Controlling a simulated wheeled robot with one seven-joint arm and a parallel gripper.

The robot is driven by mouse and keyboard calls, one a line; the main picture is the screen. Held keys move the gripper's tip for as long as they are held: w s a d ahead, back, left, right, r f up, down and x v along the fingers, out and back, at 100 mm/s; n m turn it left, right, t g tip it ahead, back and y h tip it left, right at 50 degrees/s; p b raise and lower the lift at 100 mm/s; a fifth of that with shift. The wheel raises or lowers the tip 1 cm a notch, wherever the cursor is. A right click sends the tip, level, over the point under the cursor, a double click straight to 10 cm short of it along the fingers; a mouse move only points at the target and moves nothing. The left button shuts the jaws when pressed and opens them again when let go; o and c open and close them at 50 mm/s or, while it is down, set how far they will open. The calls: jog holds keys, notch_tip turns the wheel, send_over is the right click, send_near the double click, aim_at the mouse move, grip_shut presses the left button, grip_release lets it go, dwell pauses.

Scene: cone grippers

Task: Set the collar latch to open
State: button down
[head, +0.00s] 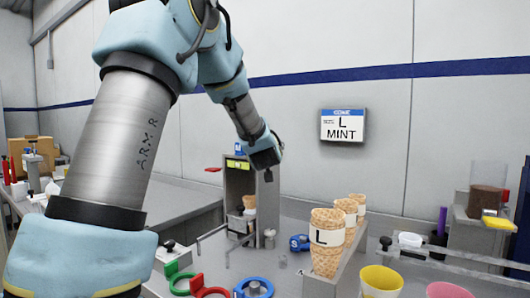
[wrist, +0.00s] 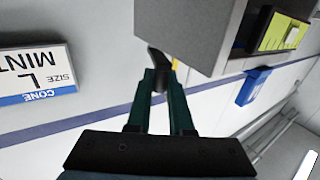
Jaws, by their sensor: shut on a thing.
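A grey upright housing (head: 240,188) stands at the back of the counter, with a yellow-green label on its front. In the wrist view its grey body (wrist: 195,30) fills the top, with the label (wrist: 283,32) at the right. A dark lever (wrist: 156,58), which looks like the collar latch, sticks out beside the housing. My gripper (wrist: 160,82) is shut on this lever, its two green fingers on either side. In the head view my gripper (head: 268,174) is at the housing's upper right side. The lever is mostly hidden there, and I cannot read its setting.
Cones (head: 327,240) stand in a row on a grey rack right of the housing. Green, red and blue rings (head: 254,288) lie in front. A wall sign (head: 343,125) reads L MINT. Cups (head: 381,280) stand at the lower right. A blue tag (wrist: 253,86) shows by the housing.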

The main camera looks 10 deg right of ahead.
jog(key=d+n+y+p, duration=0.1)
jog(key=n+y+p, duration=0.2)
jog(key=y, duration=0.1)
jog(key=d+n+y+p, duration=0.1)
jog(key=n+y+p, duration=0.1)
jog(key=y+p, duration=0.1)
jog(key=d+n+g+y+p, duration=0.1)
jog(key=n+y+p, duration=0.2)
jog(key=y, duration=0.3)
jog(key=shift+s+d+r+n, duration=0.1)
jog(key=shift+s+d+n, duration=0.15)
jog(key=shift+d+n, duration=0.1)
jog(key=c, duration=1.1)
grip_release()
